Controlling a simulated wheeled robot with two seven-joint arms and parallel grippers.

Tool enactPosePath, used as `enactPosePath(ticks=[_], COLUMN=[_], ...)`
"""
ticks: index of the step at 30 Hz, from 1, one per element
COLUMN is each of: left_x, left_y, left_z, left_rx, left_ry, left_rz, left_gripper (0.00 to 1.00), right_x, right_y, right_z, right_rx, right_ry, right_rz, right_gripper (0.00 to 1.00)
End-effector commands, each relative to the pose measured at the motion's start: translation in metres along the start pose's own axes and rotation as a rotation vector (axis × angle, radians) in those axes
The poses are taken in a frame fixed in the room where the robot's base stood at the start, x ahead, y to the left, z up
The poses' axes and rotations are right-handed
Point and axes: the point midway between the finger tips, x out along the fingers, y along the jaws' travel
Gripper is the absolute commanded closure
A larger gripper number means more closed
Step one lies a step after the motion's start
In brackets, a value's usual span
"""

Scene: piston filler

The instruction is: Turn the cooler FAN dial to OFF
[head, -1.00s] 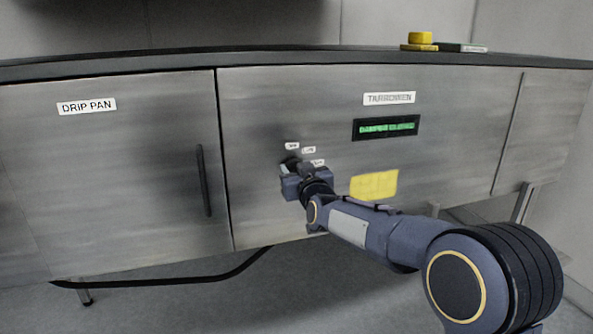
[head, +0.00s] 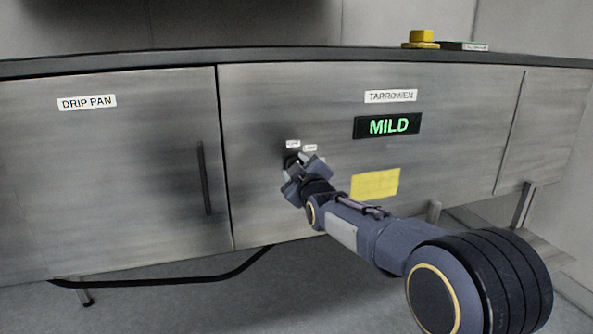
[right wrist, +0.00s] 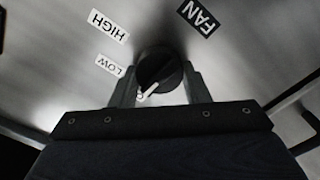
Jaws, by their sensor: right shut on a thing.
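The FAN dial (right wrist: 160,68) is a round black knob with a white pointer on the steel panel. In the right wrist view, its pointer aims down-left, toward a small white label (right wrist: 140,97) mostly hidden at the left finger. The LOW label (right wrist: 110,65) and HIGH label (right wrist: 107,25) lie left of the dial; the FAN label (right wrist: 198,17) is at upper right. My right gripper (right wrist: 160,84) is shut on the dial, one finger on each side. In the head view, my right gripper (head: 294,168) covers most of the dial. My left gripper is not in view.
A display (head: 387,125) reads MILD in green, below a TARROWEN label (head: 391,96). A yellow note (head: 375,184) is right of the gripper. A DRIP PAN door (head: 110,170) with a dark vertical handle (head: 204,178) is at left. A yellow object (head: 421,38) sits on the counter.

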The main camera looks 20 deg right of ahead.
Motion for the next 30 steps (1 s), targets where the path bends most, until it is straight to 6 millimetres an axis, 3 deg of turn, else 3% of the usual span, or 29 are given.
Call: enactPosePath(ticks=[18, 19, 23, 30], left_x=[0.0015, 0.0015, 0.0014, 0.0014], left_y=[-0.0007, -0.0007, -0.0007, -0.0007], left_z=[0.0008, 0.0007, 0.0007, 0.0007], left_rx=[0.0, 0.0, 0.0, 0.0], left_ry=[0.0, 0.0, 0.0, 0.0], left_rz=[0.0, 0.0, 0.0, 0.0], left_gripper=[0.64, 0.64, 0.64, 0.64], right_x=[0.0001, 0.0001, 0.0001, 0.0], right_y=[-0.0014, -0.0014, -0.0012, -0.0007], right_z=[0.0006, 0.0006, 0.0005, 0.0002], right_rx=[-0.049, -0.049, -0.047, -0.046], right_ry=[-0.002, -0.002, -0.001, 0.0], right_rz=[-0.003, -0.003, -0.002, -0.001], right_gripper=[0.81, 0.55, 0.38, 0.36])
